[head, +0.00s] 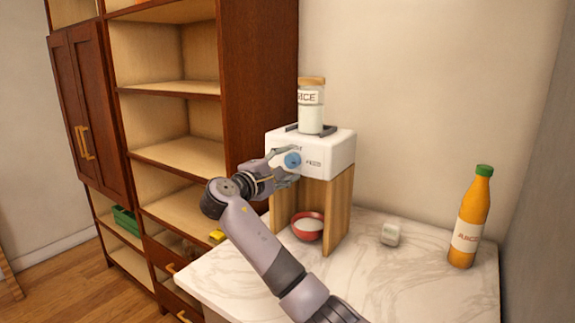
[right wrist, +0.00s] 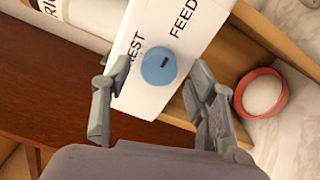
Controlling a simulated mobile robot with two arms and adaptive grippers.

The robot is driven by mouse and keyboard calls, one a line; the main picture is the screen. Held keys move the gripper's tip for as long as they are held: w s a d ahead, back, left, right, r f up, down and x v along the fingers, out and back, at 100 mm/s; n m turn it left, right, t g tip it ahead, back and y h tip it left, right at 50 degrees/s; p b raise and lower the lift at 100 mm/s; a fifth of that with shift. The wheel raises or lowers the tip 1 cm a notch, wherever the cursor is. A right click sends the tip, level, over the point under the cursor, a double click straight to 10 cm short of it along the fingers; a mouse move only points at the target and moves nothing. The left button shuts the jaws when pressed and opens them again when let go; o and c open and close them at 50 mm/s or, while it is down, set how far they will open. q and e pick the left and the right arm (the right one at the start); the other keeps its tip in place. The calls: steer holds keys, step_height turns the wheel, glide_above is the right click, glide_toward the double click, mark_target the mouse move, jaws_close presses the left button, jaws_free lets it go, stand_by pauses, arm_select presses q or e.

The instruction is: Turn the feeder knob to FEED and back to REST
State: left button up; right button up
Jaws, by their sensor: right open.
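The white feeder box (head: 335,152) stands on wooden side panels on the marble counter. Its round blue knob (head: 293,160) is on the front face and also shows in the right wrist view (right wrist: 159,66), between the words REST and FEED. A short dark mark shows on the knob; I cannot tell for sure which word it points to. My right gripper (head: 279,170) is in front of the knob. In the right wrist view its fingers (right wrist: 152,95) are spread on either side of the knob, with no clear contact. My left gripper is not in view.
A rice jar (head: 312,110) stands on top of the feeder. A red bowl with white contents (head: 307,228) sits beneath it. A small white object (head: 390,234) and an orange bottle (head: 469,220) stand to the right. A wooden shelf unit (head: 257,75) is at the left.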

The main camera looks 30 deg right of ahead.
steer(key=v, duration=1)
steer(key=shift+s+a, duration=0.15)
steer(key=shift+a, duration=0.15)
steer(key=shift+f, duration=0.1)
